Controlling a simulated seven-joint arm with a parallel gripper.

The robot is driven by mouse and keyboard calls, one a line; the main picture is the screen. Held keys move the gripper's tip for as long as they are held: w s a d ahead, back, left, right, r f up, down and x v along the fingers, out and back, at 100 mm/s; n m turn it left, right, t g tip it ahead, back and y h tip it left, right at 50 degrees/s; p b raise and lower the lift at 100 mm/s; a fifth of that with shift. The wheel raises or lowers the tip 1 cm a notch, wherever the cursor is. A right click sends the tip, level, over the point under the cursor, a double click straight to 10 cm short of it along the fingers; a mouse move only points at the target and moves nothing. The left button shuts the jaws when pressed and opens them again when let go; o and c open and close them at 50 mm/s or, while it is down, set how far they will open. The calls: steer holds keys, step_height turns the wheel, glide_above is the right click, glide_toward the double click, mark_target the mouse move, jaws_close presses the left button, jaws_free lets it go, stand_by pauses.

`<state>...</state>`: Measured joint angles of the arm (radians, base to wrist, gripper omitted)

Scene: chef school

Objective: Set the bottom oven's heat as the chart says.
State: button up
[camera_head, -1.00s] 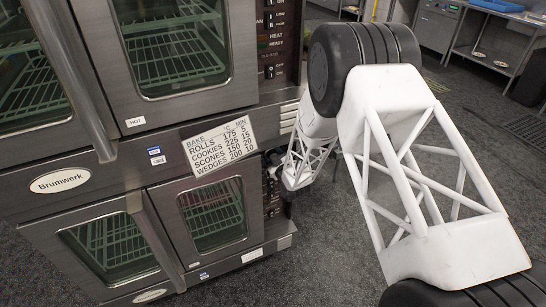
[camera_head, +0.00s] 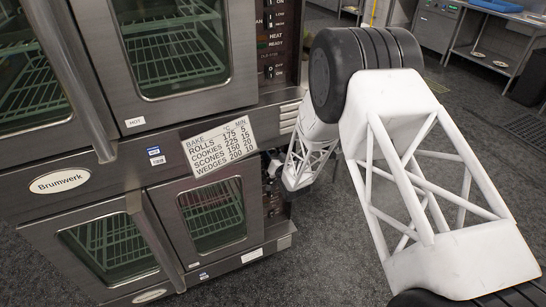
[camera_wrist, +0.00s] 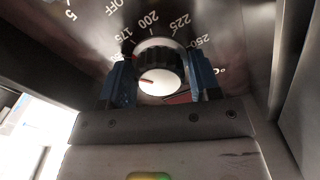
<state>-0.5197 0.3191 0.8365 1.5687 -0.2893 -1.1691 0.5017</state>
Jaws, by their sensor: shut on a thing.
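The heat knob (camera_wrist: 158,75) shows in the wrist view, with a black ridged rim and a pale face. A short red line on its face points to the left. Around it are printed OFF, 175, 200, 225, 250 and °C. My gripper (camera_wrist: 160,85) is shut on the knob, one blue finger on each side. The chart (camera_head: 217,142) on the oven front reads rolls 175 and 5, cookies 225 and 15, scones 150 and 20, wedges 200 and 10. The bottom oven (camera_head: 160,212) has its doors shut. My arm hides much of its control panel in the head view.
The top oven (camera_head: 180,92) has its own switch panel (camera_head: 271,50) at the right. A steel table (camera_head: 485,35) stands at the back right. Grey floor is open around my arm. In the wrist view, panel edges lie close on both sides.

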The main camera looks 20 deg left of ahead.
steer(key=shift+m, duration=0.4)
steer(key=o, duration=0.7)
steer(key=v, duration=0.7)
steer(key=shift+s+d, duration=0.3)
